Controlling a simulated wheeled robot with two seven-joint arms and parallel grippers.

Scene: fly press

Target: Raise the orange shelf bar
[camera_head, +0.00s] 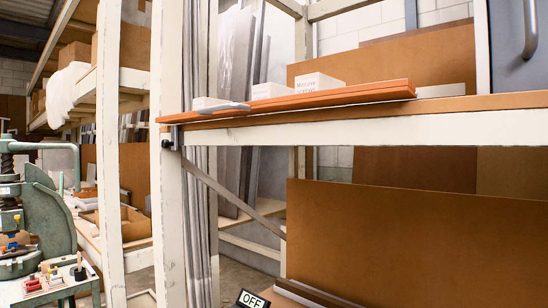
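The orange shelf bar (330,97) runs along the front of the upper wooden shelf. It slants slightly, with its left end lower in the picture and its right end higher. A grey elongated piece (222,108) lies against the bar near its left part; I cannot tell whether it is a handle. A dark bracket with a knob (168,141) sits on the white post just below the bar's left end. Neither of my grippers is in view, and nothing of mine is seen touching the bar.
The white shelf beam (400,130) is below the bar, and white boxes (318,82) stand behind it. A white post (170,220) rises at the left. A diagonal grey strap (230,192) crosses below. A green press (40,215) stands far left. A brown panel (400,240) fills the lower right.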

